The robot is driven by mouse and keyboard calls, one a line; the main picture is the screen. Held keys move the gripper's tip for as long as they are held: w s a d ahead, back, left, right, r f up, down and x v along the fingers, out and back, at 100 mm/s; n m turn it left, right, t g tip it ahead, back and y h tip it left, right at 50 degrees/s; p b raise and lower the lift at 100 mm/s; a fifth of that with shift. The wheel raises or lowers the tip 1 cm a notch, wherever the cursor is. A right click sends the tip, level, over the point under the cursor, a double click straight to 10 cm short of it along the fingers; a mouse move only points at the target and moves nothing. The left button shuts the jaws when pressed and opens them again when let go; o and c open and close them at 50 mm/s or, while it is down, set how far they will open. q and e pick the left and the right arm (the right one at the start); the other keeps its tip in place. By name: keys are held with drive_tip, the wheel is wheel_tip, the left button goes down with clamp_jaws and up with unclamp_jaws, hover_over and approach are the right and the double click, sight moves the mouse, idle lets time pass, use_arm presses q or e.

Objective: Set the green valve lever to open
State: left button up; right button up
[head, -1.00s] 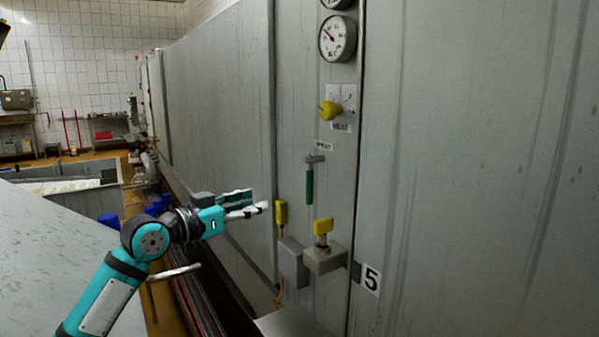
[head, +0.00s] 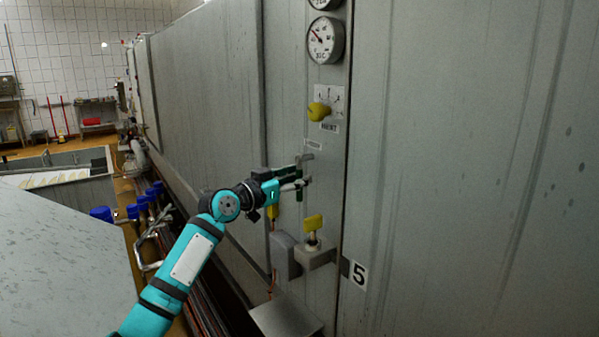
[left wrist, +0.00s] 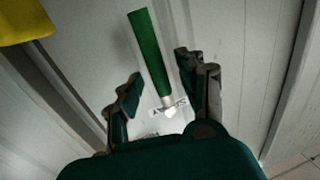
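The green valve lever (left wrist: 150,55) hangs down from its metal pivot (left wrist: 170,106) on the grey panel. In the head view its metal top (head: 307,158) shows, and its green handle is mostly covered by my left gripper (head: 304,183). In the left wrist view the lever lies between the two spread fingers of my left gripper (left wrist: 165,88). Gaps show on both sides of it, so the gripper is open around or just in front of the handle. Whether a finger touches it I cannot tell. My right gripper is not in view.
A yellow knob (head: 319,111) and a gauge (head: 325,40) sit above the lever. A yellow-handled valve on a grey box (head: 314,258) sits below it. Blue-capped fittings (head: 140,208) and pipes run along the wall's foot.

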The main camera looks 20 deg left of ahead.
use_arm(q)
drive_tip(key=shift+w+d, duration=0.35)
drive_tip(key=shift+w, duration=0.3)
clamp_jaws()
drive_tip(key=shift+w+d+f, duration=0.1)
drive_tip(key=shift+w+f, duration=0.05)
drive_tip(key=shift+f, duration=0.1)
